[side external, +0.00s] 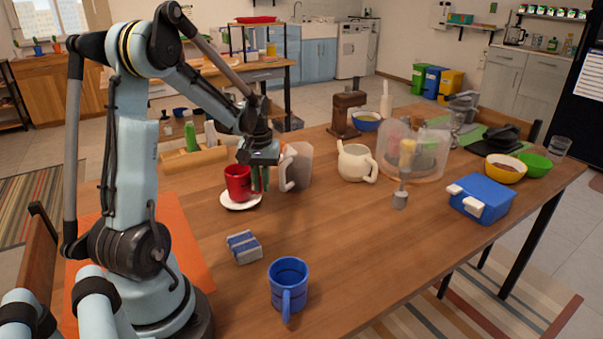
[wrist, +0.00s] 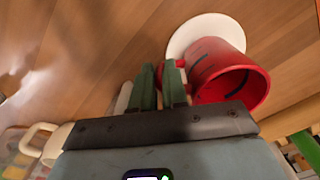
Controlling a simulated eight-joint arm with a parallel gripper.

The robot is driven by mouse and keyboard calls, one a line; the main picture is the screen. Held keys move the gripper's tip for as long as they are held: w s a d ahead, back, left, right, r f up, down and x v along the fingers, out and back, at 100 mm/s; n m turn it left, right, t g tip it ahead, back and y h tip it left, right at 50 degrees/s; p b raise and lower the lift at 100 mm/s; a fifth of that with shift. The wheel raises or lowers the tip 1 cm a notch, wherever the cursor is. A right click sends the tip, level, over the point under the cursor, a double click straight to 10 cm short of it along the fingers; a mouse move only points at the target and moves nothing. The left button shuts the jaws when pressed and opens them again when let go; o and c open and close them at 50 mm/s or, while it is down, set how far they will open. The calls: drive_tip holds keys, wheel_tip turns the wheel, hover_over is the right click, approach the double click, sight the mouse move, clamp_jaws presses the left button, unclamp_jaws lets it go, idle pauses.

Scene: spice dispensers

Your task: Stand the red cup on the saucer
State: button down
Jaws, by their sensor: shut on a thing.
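The red cup (side external: 238,184) is upright over the white saucer (side external: 229,203) near the left of the table in the side view. I cannot tell whether its base touches the saucer. My gripper (side external: 260,180) points down at the cup's right side, with its green fingers shut on the cup's handle. In the wrist view, the fingers (wrist: 161,80) have a bit of the red handle between them. The red cup (wrist: 228,75) opens toward the camera there and covers part of the saucer (wrist: 205,27).
A grey-white pitcher (side external: 297,166) stands just right of my gripper. A cream teapot (side external: 356,163) is farther right. A blue-and-white box (side external: 244,247) and a blue mug (side external: 288,284) stand in front. The middle front of the table is clear.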

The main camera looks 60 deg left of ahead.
drive_tip(key=shift+f, duration=0.1)
drive_tip(key=c, duration=1.1)
unclamp_jaws()
drive_tip(key=shift+c, duration=0.2)
wheel_tip(320, 180, up, 12)
drive_tip(key=d+f+m+t, duration=0.2)
drive_tip(key=d+m+t, duration=0.5)
drive_tip(key=d, duration=1.8)
drive_tip(key=m, duration=0.4)
drive_tip(key=shift+s+d+f, duration=0.15)
drive_tip(key=shift+s+f, duration=0.2)
drive_tip(key=shift+s, duration=0.05)
drive_tip(key=shift+o, duration=0.2)
